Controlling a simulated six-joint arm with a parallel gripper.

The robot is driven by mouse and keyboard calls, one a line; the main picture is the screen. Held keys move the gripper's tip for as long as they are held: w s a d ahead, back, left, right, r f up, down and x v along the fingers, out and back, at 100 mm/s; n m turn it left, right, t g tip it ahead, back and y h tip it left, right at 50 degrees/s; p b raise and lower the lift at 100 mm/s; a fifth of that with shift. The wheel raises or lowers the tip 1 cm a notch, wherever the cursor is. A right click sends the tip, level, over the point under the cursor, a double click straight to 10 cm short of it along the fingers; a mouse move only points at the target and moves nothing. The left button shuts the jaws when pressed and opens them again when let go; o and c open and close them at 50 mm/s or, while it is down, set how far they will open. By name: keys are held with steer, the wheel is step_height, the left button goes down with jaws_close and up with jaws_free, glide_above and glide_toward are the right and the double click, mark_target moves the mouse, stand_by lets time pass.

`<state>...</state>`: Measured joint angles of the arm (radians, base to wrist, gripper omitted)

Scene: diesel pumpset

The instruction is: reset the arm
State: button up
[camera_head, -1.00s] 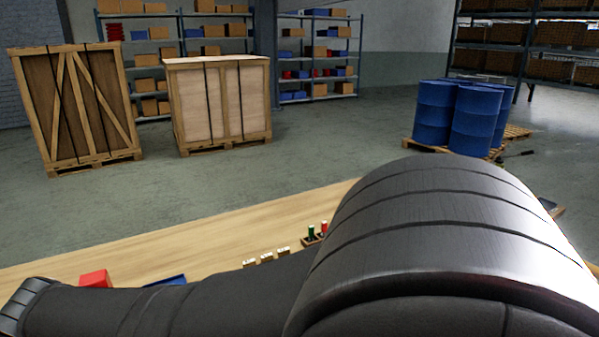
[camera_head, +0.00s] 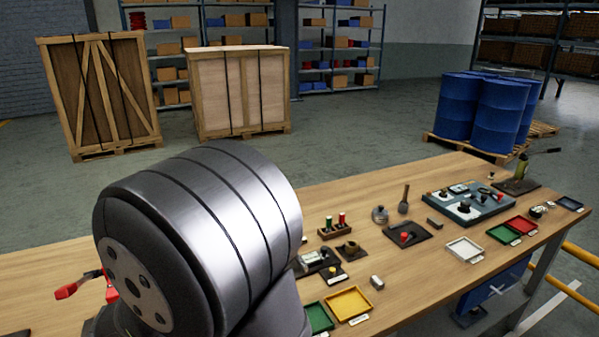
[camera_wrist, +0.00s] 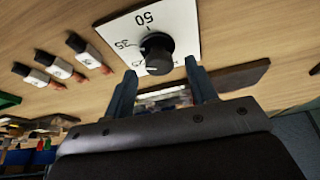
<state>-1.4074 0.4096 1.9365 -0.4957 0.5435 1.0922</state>
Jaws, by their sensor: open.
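My gripper (camera_wrist: 163,92) shows in the wrist view with its two dark fingers apart and nothing between them. Past the fingertips is a white dial plate (camera_wrist: 150,25) marked 35 and 50, with a black knob (camera_wrist: 157,52) on it. The knob appears just beyond the fingers; I cannot tell the exact gap. In the head view my own arm covers the left middle of the workbench (camera_head: 335,190), and the gripper is hidden there.
Several small white-and-dark parts (camera_wrist: 62,68) lie beside the dial in the wrist view. The bench holds a yellow tray (camera_head: 349,303), a white tray (camera_head: 465,249), a grey panel (camera_head: 470,205) and a red-handled item (camera_head: 68,290). Blue drums (camera_head: 495,115) and crates (camera_head: 237,92) stand behind.

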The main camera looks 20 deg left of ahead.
steer(key=shift+w+a+f, duration=0.1)
steer(key=shift+w+f, duration=0.05)
steer(key=shift+f, duration=0.1)
steer(key=shift+w+n+g+y, duration=0.1)
steer(key=shift+n+g+y, duration=0.25)
steer(key=shift+n, duration=0.9)
steer(key=shift+n+g+y, duration=0.25)
steer(key=shift+n+g, duration=0.2)
steer(key=shift+n, duration=1.2)
steer(key=shift+w+n+g, duration=0.1)
steer(key=shift+n+g, duration=0.6)
steer(key=shift+n, duration=0.8)
steer(key=shift+n, duration=0.6)
steer(key=shift+n+g, duration=0.3)
steer(key=shift+g, duration=0.1)
steer(key=shift+o, duration=0.5)
